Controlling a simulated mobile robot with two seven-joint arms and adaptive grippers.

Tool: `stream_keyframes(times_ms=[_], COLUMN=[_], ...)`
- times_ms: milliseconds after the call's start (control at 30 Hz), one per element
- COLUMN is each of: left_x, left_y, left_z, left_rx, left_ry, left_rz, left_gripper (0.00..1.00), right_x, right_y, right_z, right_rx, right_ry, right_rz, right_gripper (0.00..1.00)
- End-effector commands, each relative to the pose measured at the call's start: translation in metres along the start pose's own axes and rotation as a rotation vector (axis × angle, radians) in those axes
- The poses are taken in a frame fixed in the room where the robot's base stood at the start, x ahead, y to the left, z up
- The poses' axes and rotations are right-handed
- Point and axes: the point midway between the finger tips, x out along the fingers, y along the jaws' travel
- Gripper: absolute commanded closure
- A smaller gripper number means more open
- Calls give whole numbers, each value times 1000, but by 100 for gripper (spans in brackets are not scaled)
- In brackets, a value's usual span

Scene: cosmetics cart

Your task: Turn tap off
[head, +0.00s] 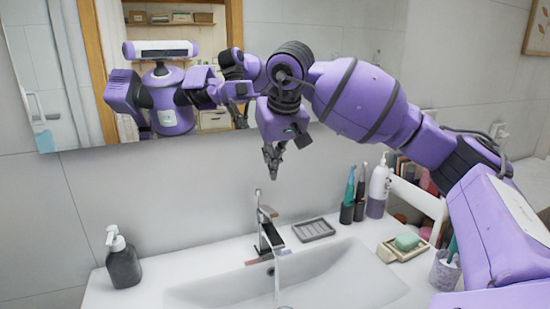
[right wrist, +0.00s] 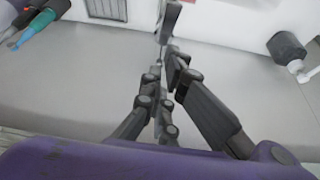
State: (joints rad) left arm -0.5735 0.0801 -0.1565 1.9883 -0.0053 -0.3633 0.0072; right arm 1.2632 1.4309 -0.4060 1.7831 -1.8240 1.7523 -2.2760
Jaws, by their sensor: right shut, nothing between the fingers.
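The tap (head: 268,235) stands at the back of the white sink (head: 340,275), with its thin lever (head: 258,198) raised. A stream of water (head: 277,278) falls from its spout into the basin. My right gripper (head: 273,158) is shut and empty, pointing down above the tap and apart from it in the head view. In the right wrist view, the right gripper's (right wrist: 166,75) fingers are together, and part of the tap (right wrist: 170,18) shows just beyond their tips. My left gripper is not in view.
A dark soap dispenser (head: 123,265) stands left of the sink. A grey slatted tray (head: 313,230), electric toothbrushes (head: 348,200), a pump bottle (head: 377,190) and green soap (head: 407,241) stand to the right. A mirror (head: 200,60) hangs behind on the wall.

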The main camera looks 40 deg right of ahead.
Motion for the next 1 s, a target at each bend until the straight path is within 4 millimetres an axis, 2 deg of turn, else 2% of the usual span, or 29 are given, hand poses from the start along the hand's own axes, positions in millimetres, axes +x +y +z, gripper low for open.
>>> stream_keyframes(times_ms=[100, 267, 400, 600, 1000], left_x=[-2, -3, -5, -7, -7], left_y=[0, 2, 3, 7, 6], left_z=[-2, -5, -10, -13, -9], left_rx=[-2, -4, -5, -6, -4], left_ry=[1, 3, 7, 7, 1], left_rz=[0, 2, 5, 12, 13], left_gripper=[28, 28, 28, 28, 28], right_x=[27, 60, 70, 81, 84], right_y=[0, 0, 1, 0, 0], right_z=[1, 1, 16, 26, 28], right_rx=[2, 1, 0, 0, 0], right_ry=[-4, -2, 1, 1, 2], right_rz=[-1, -1, 0, 0, 0], right_gripper=[100, 100, 100, 100, 100])
